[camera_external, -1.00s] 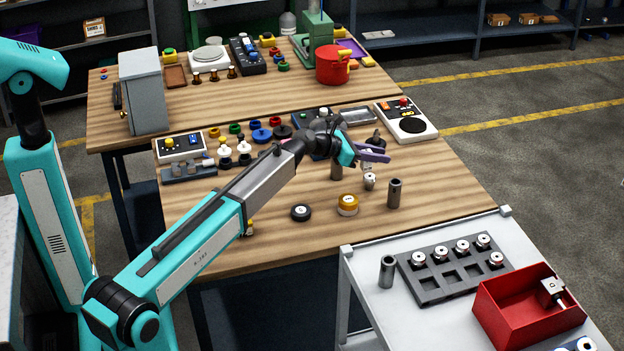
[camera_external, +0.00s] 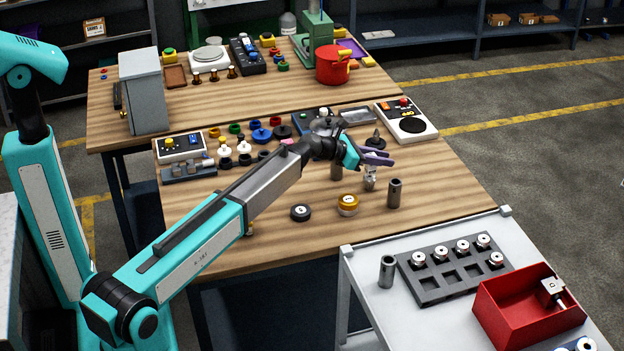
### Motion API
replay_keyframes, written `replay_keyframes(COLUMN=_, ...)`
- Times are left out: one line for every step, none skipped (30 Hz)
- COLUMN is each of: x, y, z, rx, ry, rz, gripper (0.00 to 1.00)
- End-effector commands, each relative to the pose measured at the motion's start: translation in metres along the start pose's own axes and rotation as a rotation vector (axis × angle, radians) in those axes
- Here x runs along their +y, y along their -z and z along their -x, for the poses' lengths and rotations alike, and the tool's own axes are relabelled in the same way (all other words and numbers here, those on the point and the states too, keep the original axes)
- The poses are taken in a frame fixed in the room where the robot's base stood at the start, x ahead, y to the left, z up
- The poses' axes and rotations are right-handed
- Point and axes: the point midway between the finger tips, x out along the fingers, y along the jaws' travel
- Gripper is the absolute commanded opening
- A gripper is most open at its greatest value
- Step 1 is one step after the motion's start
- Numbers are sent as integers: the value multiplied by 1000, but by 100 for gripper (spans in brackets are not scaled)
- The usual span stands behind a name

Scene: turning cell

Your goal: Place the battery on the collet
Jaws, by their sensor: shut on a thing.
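My gripper (camera_external: 374,158), with purple fingers, is over the right part of the near wooden table. It is shut on a small pale piece (camera_external: 371,170), which I take to be the battery; the fingers hide much of it. Directly below is a small silver-white part (camera_external: 370,184) standing on the table, which I take to be the collet. The held piece is in line above it and looks very close to it or touching; at this size I cannot tell which, nor whether it is seated.
A dark grey cylinder (camera_external: 394,193) stands close to the right, another (camera_external: 336,169) to the left. A dark cone-shaped part (camera_external: 376,140) stands behind. The table's front right is clear.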

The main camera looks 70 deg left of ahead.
Motion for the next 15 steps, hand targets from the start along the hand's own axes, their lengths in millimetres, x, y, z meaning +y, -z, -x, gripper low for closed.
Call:
replay_keyframes(x=0, y=3, z=-1, rx=0, ry=0, rz=2, gripper=0)
replay_keyframes(x=0, y=6, z=-2, rx=0, ry=0, rz=3, gripper=0)
replay_keyframes(x=0, y=8, z=-3, rx=0, ry=0, rz=2, gripper=0)
replay_keyframes(x=0, y=9, z=-4, rx=-1, ry=-1, rz=2, gripper=0)
replay_keyframes(x=0, y=10, z=-4, rx=-1, ry=-1, rz=1, gripper=0)
replay_keyframes(x=0, y=10, z=-4, rx=-1, ry=-1, rz=1, gripper=0)
replay_keyframes(x=0, y=10, z=-4, rx=-1, ry=-1, rz=1, gripper=0)
replay_keyframes(x=0, y=11, z=-4, rx=-1, ry=-1, rz=1, gripper=0)
replay_keyframes(x=0, y=11, z=-4, rx=-1, ry=-1, rz=0, gripper=0)
replay_keyframes(x=0, y=11, z=-4, rx=-1, ry=-1, rz=1, gripper=0)
replay_keyframes(x=0, y=11, z=-4, rx=-1, ry=-1, rz=1, gripper=0)
replay_keyframes(x=0, y=10, z=-4, rx=-1, ry=-1, rz=1, gripper=0)
replay_keyframes(x=0, y=11, z=-4, rx=-1, ry=-1, rz=1, gripper=0)
replay_keyframes(x=0, y=11, z=-4, rx=-1, ry=-1, rz=1, gripper=0)
replay_keyframes(x=0, y=11, z=-5, rx=-1, ry=-1, rz=1, gripper=0)
